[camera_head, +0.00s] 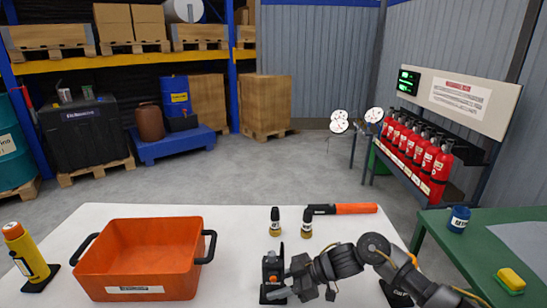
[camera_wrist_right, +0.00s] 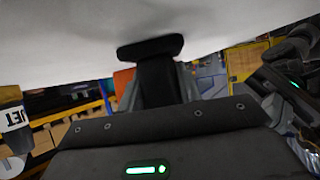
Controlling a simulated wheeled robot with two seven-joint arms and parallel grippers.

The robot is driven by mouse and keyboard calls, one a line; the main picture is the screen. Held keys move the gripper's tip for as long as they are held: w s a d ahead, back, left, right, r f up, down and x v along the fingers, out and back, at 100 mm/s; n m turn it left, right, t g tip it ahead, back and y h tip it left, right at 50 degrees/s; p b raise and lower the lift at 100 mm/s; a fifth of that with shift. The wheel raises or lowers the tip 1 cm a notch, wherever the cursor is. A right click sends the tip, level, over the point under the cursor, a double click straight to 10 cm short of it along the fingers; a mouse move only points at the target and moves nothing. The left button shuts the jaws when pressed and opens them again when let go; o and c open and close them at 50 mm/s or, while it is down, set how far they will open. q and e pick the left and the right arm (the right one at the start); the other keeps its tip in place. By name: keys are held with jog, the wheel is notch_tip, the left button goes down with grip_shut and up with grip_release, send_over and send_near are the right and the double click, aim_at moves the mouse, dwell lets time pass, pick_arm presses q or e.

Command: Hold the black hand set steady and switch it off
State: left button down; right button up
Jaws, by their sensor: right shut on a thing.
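The black hand set (camera_head: 271,266) stands upright near the front edge of the white table, right of the orange crate. In the right wrist view the dark hand set (camera_wrist_right: 157,85) sits between the fingers, with a flat black foot against the white table top. A dark body with a green light at the right of that view looks like my left gripper (camera_wrist_right: 285,80); its fingers are unclear.
The orange crate (camera_head: 140,224) stands left on the white table (camera_head: 240,216). A yellow hand set (camera_head: 25,252) stands at far left. A green table (camera_head: 450,240) is at right.

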jog(key=o, duration=1)
